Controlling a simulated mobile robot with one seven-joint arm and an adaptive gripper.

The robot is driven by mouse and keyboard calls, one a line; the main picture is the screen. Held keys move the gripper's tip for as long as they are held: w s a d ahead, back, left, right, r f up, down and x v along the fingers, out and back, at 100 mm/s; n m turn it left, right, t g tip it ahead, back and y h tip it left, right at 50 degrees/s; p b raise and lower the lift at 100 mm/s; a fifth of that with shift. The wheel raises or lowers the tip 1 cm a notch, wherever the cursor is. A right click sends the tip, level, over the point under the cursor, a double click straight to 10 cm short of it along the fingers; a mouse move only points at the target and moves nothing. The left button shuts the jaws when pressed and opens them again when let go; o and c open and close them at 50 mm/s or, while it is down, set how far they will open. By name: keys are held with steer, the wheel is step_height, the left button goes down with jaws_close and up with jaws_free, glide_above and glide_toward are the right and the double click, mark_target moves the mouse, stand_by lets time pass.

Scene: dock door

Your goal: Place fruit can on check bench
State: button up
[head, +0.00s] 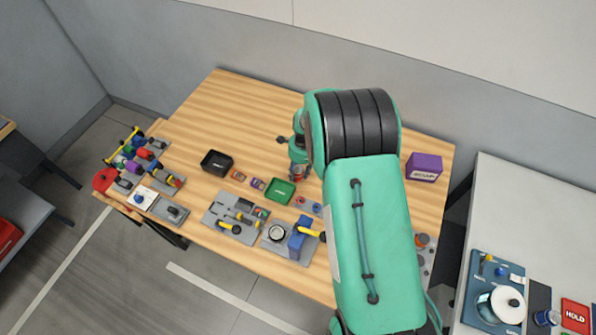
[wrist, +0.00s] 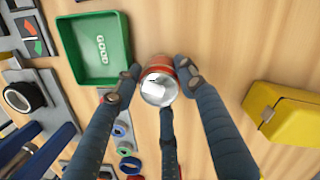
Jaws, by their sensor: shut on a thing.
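A red can with a silver end and a pale label, likely the fruit can (wrist: 160,86), is between the fingers of my gripper (wrist: 158,82) in the wrist view. The fingers are closed around its sides. In the head view the can (head: 297,173) shows small and red below my gripper (head: 299,166), over the wooden bench (head: 245,100). I cannot tell whether the can touches the bench top. No label in view names the check bench.
A green GOOD tray (wrist: 93,50) is left of the can, with a black tray (head: 216,162) further left. A yellow case (wrist: 287,117) lies to the right. A purple box (head: 424,168) stands at the right end. Tools and fixtures fill the front edge; the back left is clear.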

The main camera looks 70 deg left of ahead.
mark_target(301, 169)
steer(key=o, duration=1.3)
steer(key=shift+f, duration=0.15)
steer(key=r, duration=0.8)
steer(key=w+r+b, duration=0.1)
steer(key=r, duration=0.3)
steer(key=shift+w+d+r, duration=0.1)
steer(key=shift+r, duration=0.05)
